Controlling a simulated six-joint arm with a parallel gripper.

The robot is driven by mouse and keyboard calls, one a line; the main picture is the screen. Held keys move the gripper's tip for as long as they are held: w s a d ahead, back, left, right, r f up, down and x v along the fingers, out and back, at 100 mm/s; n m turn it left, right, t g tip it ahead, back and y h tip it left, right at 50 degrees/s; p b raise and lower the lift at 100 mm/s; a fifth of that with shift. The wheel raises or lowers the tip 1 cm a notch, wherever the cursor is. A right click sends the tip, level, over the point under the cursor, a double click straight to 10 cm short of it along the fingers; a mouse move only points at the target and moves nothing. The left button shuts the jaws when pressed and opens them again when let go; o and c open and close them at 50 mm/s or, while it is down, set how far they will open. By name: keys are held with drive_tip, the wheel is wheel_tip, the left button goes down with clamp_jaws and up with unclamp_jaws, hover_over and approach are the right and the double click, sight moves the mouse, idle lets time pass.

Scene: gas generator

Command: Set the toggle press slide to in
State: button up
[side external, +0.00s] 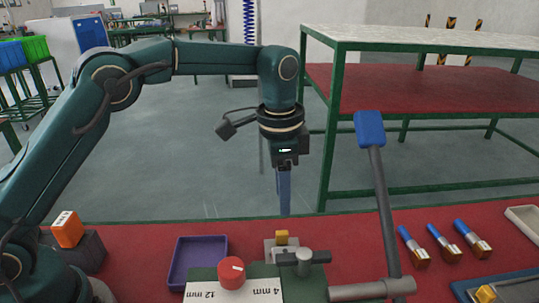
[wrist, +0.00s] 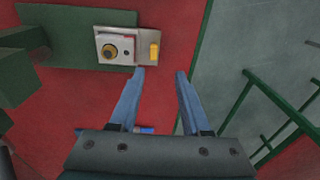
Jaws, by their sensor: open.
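A silver block (side external: 272,250) with a small yellow tab (side external: 282,237) stands on the dark green plate of the press. It seems to be the slide, but I cannot tell its setting. In the wrist view the block (wrist: 113,61) carries a round brass piece, with the yellow tab (wrist: 154,51) at its right end. My gripper (side external: 285,213) points down above and behind the tab, apart from it. In the wrist view its two blue fingers (wrist: 160,73) are spread and empty, just below the tab. A grey lever with a blue grip (side external: 369,129) stands nearly upright on the right.
A red knob (side external: 231,271) sits on a white plate marked 12 mm and 4 mm. A purple tray (side external: 172,273) lies left of it. Several blue-handled brushes (side external: 445,243) lie right of the lever. An orange block (side external: 67,229) is at the far left.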

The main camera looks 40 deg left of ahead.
sight(282, 233)
drive_tip(key=shift+g, duration=0.4)
drive_tip(key=f, duration=0.7)
drive_tip(key=shift+s+d+f, duration=0.3)
drive_tip(key=shift+f, duration=0.1)
clamp_jaws()
idle(0.7)
